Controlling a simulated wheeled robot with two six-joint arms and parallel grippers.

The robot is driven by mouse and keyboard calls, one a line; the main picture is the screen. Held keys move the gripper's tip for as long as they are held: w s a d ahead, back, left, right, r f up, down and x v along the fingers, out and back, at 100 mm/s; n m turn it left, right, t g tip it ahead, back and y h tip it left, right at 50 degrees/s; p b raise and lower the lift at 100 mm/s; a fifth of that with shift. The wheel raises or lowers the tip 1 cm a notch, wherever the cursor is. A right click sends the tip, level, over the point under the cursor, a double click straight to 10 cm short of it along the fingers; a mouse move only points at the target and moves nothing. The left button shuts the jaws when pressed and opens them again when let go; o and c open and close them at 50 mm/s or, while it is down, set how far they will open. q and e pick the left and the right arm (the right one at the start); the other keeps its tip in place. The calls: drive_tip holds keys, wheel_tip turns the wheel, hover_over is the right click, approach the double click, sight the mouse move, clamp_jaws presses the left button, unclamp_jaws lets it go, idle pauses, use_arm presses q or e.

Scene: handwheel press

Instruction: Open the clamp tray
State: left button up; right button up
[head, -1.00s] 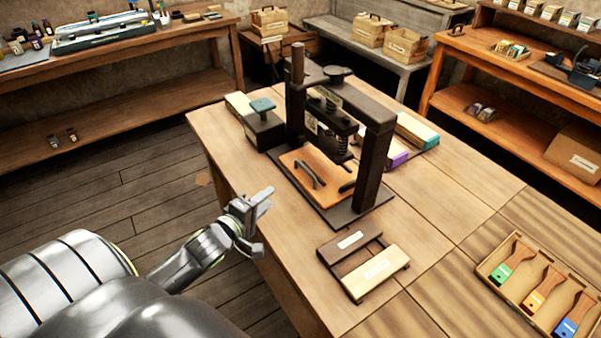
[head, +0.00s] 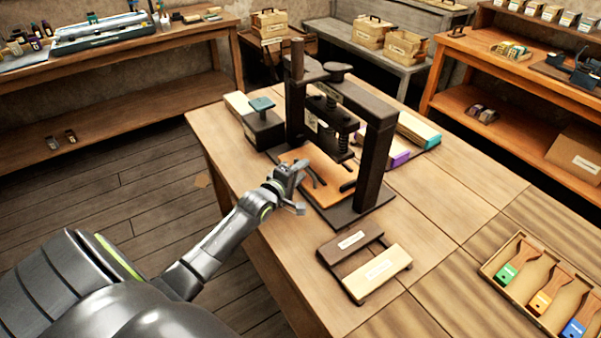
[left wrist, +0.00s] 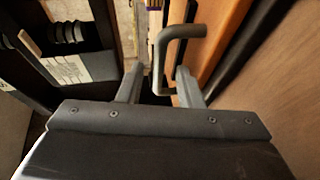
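The clamp tray (head: 322,166) is an orange-brown board lying flat on the dark base of the handwheel press (head: 374,160), between its posts. The tray's dark bar handle (head: 317,175) is partly hidden behind my left gripper (head: 299,187) in the head view. In the left wrist view, the bent grey handle (left wrist: 182,32) reaches down between the spread fingers of my left gripper (left wrist: 160,82). The fingers are open on either side of it, and I cannot tell whether either touches it. The tray (left wrist: 218,35) lies beyond. My right gripper is out of view.
A dark block with a teal-topped pad (head: 262,104) stands left of the press. A two-bar wooden frame (head: 377,275) lies in front. A box of coloured brushes (head: 501,272) is at right. The tabletop between frame and brush box is clear.

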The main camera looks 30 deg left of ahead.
use_arm(q)
drive_tip(key=shift+w, duration=0.15)
drive_tip(key=shift+c, duration=0.2)
clamp_jaws()
